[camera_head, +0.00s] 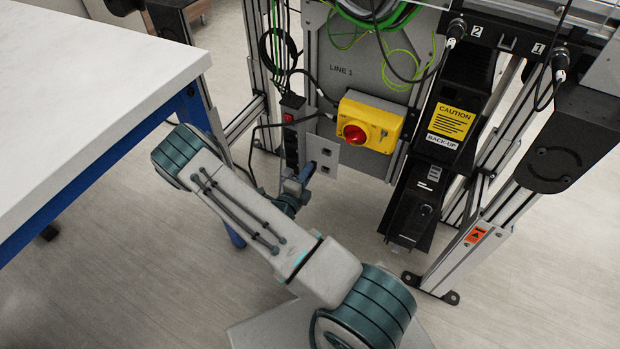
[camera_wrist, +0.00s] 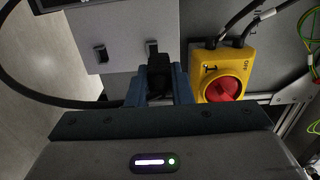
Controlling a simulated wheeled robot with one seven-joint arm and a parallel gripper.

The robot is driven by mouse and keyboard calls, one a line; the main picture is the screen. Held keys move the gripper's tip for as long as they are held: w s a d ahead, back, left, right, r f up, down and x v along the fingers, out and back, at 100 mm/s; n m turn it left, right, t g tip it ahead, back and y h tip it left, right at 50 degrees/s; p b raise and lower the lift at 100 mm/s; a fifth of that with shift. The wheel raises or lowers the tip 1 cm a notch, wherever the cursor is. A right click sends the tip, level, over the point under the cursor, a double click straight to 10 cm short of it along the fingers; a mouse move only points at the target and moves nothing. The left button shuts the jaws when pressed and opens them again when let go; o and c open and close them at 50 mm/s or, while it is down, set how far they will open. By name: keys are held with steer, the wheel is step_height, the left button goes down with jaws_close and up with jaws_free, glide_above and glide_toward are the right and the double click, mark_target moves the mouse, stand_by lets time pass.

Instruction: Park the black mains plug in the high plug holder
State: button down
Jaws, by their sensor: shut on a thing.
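The black mains plug (camera_wrist: 158,72) is between the blue fingers of my gripper (camera_wrist: 160,88) in the wrist view. A grey plate (camera_wrist: 120,22) ahead carries two plug holders. The high plug holder (camera_wrist: 152,47) is directly beyond the plug's front end; the low one (camera_wrist: 100,53) is nearer the floor side and looks empty. I cannot tell whether the plug touches or enters the high holder. In the head view my gripper (camera_head: 303,178) is close in front of the plate (camera_head: 322,152), and the plug is not clearly visible.
A yellow switch box with a red knob (camera_head: 368,122) is right of the plate. A power strip (camera_head: 292,130) stands on its left. A black cable (camera_wrist: 45,99) loops at the wrist view's left. A white table (camera_head: 85,85) is at left.

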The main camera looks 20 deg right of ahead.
steer(key=shift+s+d+f, duration=0.2)
steer(key=shift+d+f, duration=0.25)
steer(key=shift+f, duration=0.2)
steer(key=shift+b+x, duration=0.7)
steer(key=shift+x, duration=1.85)
steer(key=shift+d+r+p, duration=0.1)
steer(key=shift+d+p, duration=0.05)
steer(key=shift+p, duration=0.45)
steer(key=shift+w+d, duration=0.4)
steer(key=shift+d, duration=0.1)
steer(key=c, duration=1.2)
jaws_free()
steer(key=p+v, duration=0.3)
steer(key=v, duration=1.1)
steer(key=shift+w, duration=0.15)
